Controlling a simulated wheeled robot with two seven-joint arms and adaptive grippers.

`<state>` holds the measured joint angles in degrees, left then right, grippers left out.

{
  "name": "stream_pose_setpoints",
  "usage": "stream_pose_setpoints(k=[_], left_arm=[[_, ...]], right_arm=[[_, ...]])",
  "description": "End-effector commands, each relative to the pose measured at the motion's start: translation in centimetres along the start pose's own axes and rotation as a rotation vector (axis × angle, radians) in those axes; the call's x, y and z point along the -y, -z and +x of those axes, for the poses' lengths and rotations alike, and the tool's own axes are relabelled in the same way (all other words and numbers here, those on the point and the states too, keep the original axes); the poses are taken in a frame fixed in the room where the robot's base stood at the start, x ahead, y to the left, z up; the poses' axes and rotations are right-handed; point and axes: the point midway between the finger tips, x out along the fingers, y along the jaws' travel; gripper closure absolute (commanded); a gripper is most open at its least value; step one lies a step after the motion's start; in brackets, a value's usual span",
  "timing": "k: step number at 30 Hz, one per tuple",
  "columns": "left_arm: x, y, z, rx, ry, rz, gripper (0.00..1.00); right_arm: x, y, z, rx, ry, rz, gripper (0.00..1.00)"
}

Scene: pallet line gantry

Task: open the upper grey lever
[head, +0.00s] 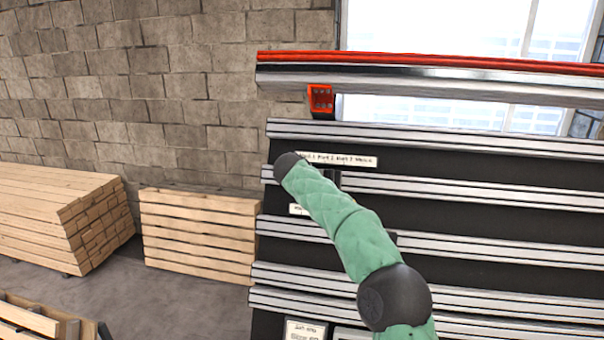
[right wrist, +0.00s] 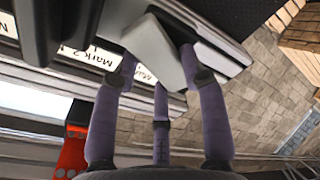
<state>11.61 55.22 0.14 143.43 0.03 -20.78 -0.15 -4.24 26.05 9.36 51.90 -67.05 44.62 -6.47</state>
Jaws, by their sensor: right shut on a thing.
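The grey lever (right wrist: 155,48) shows in the right wrist view as a pale grey, wedge-shaped piece beside a dark grey rail with white labels. My right gripper (right wrist: 158,64) has its purple-grey fingers around the lever and is shut on it. In the head view my green arm with its black end covers the place, so the lever and the right gripper are hidden there. I cannot tell from these views how far the lever is turned. My left gripper is in neither view.
A black rack with several silver rails (head: 470,195) fills the right side. A red-topped beam (head: 420,75) runs above it, with a red block (head: 320,98) below. A white label strip (head: 345,160) sits on the rack. Stacked timber (head: 60,215) and another wood stack (head: 200,235) stand left.

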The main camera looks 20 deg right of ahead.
Motion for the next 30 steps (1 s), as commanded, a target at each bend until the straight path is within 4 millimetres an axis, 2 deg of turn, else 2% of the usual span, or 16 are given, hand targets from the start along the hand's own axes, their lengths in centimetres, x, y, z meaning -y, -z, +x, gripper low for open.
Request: stream_pose_setpoints(k=[10,25,26,28,30], left_arm=[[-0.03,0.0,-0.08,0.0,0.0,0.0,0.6],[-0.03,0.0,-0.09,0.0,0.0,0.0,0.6],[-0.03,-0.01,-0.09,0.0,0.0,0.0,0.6],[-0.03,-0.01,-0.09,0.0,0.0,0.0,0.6],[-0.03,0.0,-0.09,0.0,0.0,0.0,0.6]], right_arm=[[0.16,0.09,0.07,0.0,0.013,-0.124,0.9],[0.2,0.08,0.09,0.001,0.014,-0.145,0.9],[0.2,0.08,0.09,0.001,0.014,-0.145,0.54],[0.21,0.08,0.08,0.001,0.014,-0.145,0.34],[0.19,0.08,0.08,0.001,0.014,-0.144,0.33]])
